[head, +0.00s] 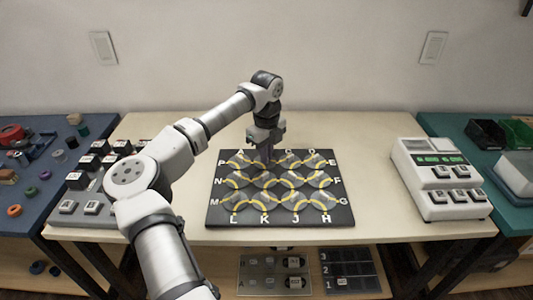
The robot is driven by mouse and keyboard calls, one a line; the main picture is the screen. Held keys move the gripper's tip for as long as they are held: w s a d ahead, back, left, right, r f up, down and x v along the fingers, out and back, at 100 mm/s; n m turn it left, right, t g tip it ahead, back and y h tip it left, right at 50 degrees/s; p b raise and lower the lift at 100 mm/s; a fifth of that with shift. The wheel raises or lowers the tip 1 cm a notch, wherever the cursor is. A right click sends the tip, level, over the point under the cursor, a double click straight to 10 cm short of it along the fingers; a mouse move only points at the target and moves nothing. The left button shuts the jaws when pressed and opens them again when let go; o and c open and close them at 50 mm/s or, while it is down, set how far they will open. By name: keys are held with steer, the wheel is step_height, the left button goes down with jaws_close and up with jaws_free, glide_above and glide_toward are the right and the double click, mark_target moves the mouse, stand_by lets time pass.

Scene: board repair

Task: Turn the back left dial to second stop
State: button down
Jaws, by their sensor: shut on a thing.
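The dark board (281,219) lies on the table with rows of round grey dials marked with yellow curved lines, and white letters around its edge. A dial (239,162) sits at the back left corner, beside the letter P. My gripper (264,158) points straight down over the back row, a little right of that corner dial. It is shut on a back-row dial, which it mostly hides. It looks like the second from the left, but I cannot tell for certain. The dial's stop marks are too small to read.
A white device (437,180) with green displays and buttons stands right of the board. A grey panel with black switches (92,162) stands at the left, partly behind my arm. Blue and teal side tables hold loose parts. Bare table lies around the board.

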steer(key=c, duration=1.5)
jaws_free()
steer(key=shift+c, duration=0.2)
step_height(320, 180, up, 14)
steer(key=shift+b, duration=0.45)
